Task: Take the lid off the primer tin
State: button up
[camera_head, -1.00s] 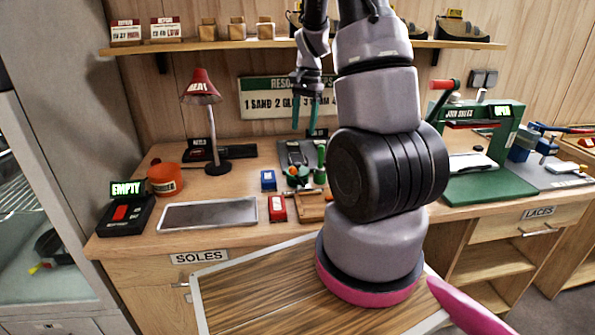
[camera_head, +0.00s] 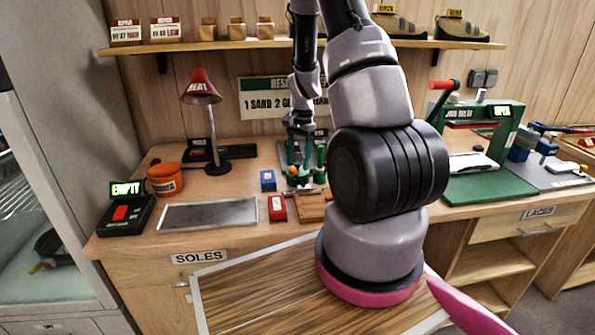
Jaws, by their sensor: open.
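A round orange tin (camera_head: 165,180) with a pale label stands at the back left of the bench. It looks like the primer tin, but the label is too small to read surely. Its orange top looks closed. My gripper (camera_head: 300,147) points down over the small green items at the bench's middle, well to the right of the orange tin. Its fingers are open, and they partly blend with the green items behind and below them. I cannot tell whether they touch anything.
A red heat lamp (camera_head: 202,92) stands between the orange tin and my gripper. A black box with an EMPTY sign (camera_head: 126,212) and a grey plate (camera_head: 208,214) lie in front. A green press (camera_head: 485,150) stands right. A shelf (camera_head: 240,45) runs above.

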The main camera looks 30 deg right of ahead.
grip_shut()
dwell(0.3)
